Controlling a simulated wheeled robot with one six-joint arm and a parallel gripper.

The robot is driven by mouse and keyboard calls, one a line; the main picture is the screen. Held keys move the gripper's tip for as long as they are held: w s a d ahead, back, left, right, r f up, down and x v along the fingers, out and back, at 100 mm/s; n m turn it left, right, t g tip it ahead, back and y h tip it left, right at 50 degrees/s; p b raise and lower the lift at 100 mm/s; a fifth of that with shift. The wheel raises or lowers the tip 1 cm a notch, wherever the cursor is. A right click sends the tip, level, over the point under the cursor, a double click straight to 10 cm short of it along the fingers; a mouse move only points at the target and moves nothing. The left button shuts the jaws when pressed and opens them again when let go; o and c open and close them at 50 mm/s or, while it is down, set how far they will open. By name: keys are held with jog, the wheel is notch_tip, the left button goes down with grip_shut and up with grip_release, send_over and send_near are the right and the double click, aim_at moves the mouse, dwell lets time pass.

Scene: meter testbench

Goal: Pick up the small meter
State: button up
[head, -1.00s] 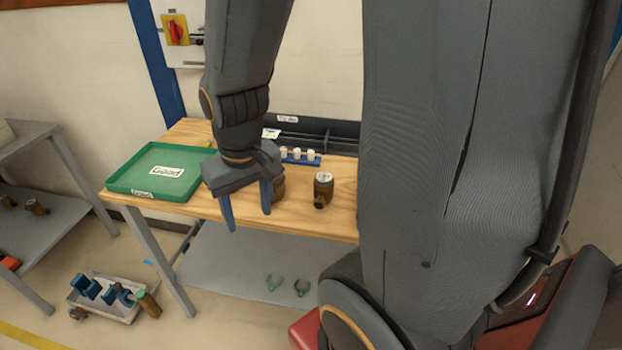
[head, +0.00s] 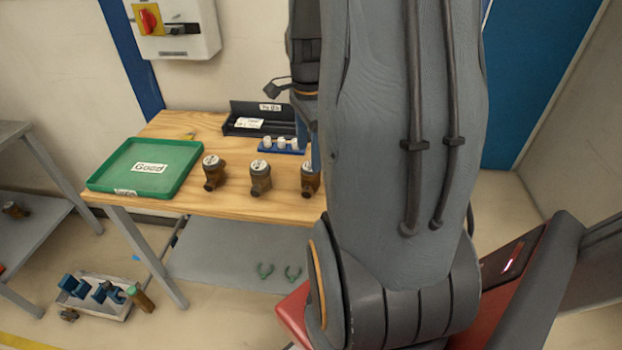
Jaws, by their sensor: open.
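Three brown meters with pale round tops stand in a row on the wooden table: a left meter (head: 213,172), a middle meter (head: 260,178) and a right meter (head: 307,179). They look close in size; I cannot tell for sure which is the small one. My gripper (head: 315,160) is mostly hidden behind my own arm. One blue-grey finger shows, pointing down beside the right meter and overlapping its right side. I cannot tell whether it touches it. The gripper is open.
A green tray (head: 112,180) labelled "Good" lies at the table's left. A blue rack (head: 272,150) with white cylinders and a black bin (head: 239,108) stand at the back. A box (head: 88,309) of blue parts sits on the floor. The table's front edge is near the meters.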

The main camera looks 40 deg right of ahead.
aim_at(310, 177)
jog(key=shift+d+f+p, duration=0.15)
jog(key=shift+f+p, duration=0.45)
jog(key=shift+f, duration=0.95)
jog(key=shift+d+f+p, duration=0.15)
jog(key=shift+f+p, duration=0.4)
jog(key=shift+f, duration=1)
jog(key=shift+w, duration=0.1)
grip_shut()
